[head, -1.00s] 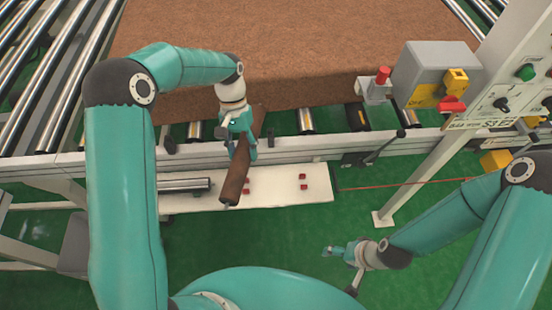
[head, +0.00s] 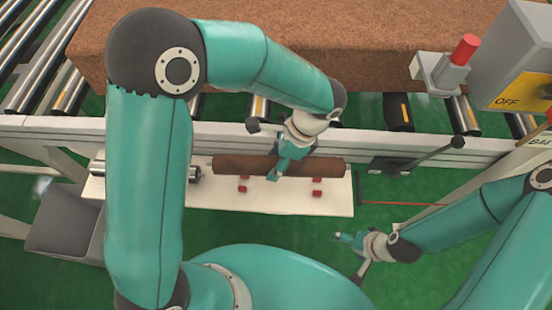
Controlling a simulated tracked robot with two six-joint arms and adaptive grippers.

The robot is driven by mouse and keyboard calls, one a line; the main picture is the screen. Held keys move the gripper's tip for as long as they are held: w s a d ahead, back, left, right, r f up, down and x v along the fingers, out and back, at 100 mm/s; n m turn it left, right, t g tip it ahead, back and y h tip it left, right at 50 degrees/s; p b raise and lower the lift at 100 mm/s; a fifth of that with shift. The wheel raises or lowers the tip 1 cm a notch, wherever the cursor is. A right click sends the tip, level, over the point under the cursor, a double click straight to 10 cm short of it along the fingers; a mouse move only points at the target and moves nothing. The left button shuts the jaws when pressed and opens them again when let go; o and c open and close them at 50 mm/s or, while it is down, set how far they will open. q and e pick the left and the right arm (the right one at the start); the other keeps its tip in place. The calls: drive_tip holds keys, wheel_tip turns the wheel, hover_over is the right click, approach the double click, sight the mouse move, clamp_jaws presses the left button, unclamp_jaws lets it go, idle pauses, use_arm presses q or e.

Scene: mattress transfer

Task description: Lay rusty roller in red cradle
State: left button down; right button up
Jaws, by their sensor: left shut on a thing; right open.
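The rusty roller (head: 235,166) is brown and lies level, left to right in the head view, with my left gripper (head: 283,168) shut on it near its middle. The red cradle (head: 317,187) is two pairs of small red blocks on a white shelf (head: 280,204). The roller shows just behind the blocks in the picture, roughly parallel to their line. I cannot tell its exact height above the shelf. My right gripper (head: 341,239) is open and empty over the green floor, right of centre.
A shiny steel roller (head: 193,173) lies at the shelf's left, partly hidden by my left arm. The conveyor's rail (head: 225,137) and a black lever (head: 430,155) stand behind the shelf. A brown mattress (head: 380,40) lies on the conveyor. A grey control box (head: 510,50) is at right.

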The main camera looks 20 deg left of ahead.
use_arm(q)
drive_tip(key=shift+w+d+f+b, duration=0.1)
drive_tip(key=shift+d+f+b, duration=0.05)
drive_tip(key=shift+f+b, duration=0.4)
drive_tip(key=shift+w+d+f+b, duration=0.1)
drive_tip(key=shift+f+b, duration=0.2)
drive_tip(key=shift+f, duration=0.3)
drive_tip(key=shift+f+b, duration=2.2)
drive_tip(key=shift+f, duration=0.65)
drive_tip(key=shift+c, duration=1.9)
unclamp_jaws()
drive_tip(key=shift+s, duration=0.1)
drive_tip(key=v, duration=1.2)
drive_tip(key=shift+d, duration=0.1)
